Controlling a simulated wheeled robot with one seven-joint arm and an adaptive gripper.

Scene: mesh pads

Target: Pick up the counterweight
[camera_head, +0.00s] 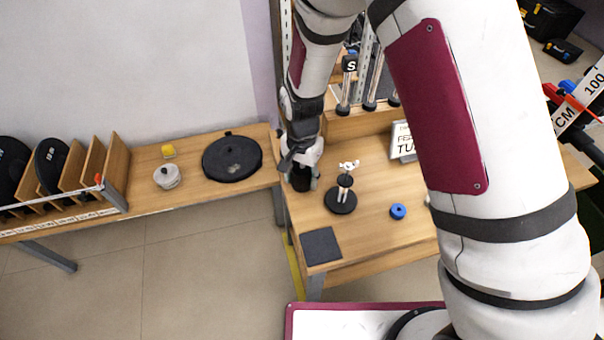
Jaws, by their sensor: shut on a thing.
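My gripper (302,178) points down over the left part of the right-hand wooden table. It is shut on a small dark object, which I take to be the counterweight (301,183). Much of that object is hidden by the fingers, and I cannot tell whether it touches the tabletop. To its right stands a black round base (341,201) with a small upright white and dark figure-like part on it.
A blue ring (398,211) and a dark square pad (321,246) lie on the table (370,235). A sign (403,141) and upright tubes (344,95) stand behind.

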